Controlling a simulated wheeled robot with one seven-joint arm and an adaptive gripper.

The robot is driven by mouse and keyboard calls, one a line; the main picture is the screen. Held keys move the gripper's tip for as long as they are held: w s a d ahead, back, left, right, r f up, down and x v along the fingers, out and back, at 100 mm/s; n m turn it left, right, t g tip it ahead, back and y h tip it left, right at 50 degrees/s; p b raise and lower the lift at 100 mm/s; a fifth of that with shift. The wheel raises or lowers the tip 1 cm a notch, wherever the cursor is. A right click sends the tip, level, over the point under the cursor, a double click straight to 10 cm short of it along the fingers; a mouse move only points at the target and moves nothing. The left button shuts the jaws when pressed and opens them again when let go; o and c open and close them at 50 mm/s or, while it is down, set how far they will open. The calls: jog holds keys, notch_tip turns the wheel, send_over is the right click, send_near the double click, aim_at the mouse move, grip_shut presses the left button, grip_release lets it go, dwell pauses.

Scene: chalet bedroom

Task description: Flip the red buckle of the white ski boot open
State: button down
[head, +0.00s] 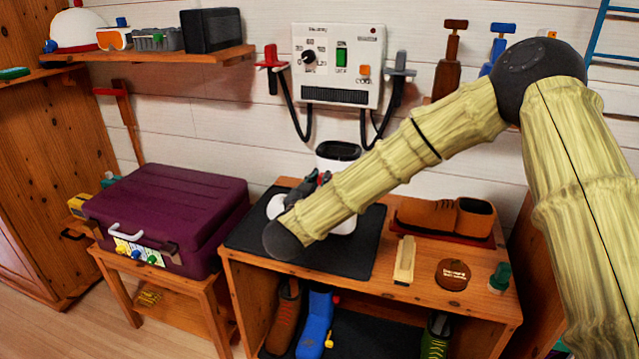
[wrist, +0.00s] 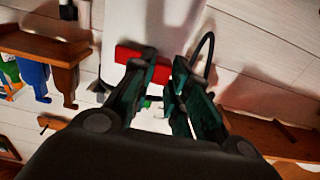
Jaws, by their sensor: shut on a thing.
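The white ski boot (head: 340,222) stands on the black mat (head: 258,232) on top of the wooden bench, its dark liner opening (head: 338,150) facing up. My arm crosses in front and hides much of the boot. My gripper (head: 318,181) is at the boot's upper left side in the head view. In the wrist view the white boot shell (wrist: 122,24) is ahead of the dark green fingers (wrist: 165,66). The red buckle (wrist: 132,57) lies at the fingertips, partly covered by the left finger, and the jaws are shut on it.
A white wall panel (head: 338,50) with hanging black hoses is behind the boot. Brown shoes (head: 430,214), a beige brush (head: 404,262), a brown tin (head: 453,274) and a green bottle (head: 499,277) stand to the right. A purple case (head: 165,205) is to the left.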

jog(key=shift+s+r+y, duration=0.1)
jog(key=shift+y, duration=0.2)
jog(key=s+d+n+g+y+p, duration=0.1)
jog(key=s+d+n+g+y, duration=0.2)
jog(key=n+y, duration=0.8)
jog(key=shift+s+d+n+g+y, duration=0.35)
jog(key=shift+s+d+y, duration=0.4)
jog(key=shift+y, duration=2.15)
jog(key=shift+w+d+n, duration=0.15)
jog(key=shift+d+n, duration=0.1)
jog(key=c, duration=1.4)
grip_release()
jog(key=shift+o, duration=0.2)
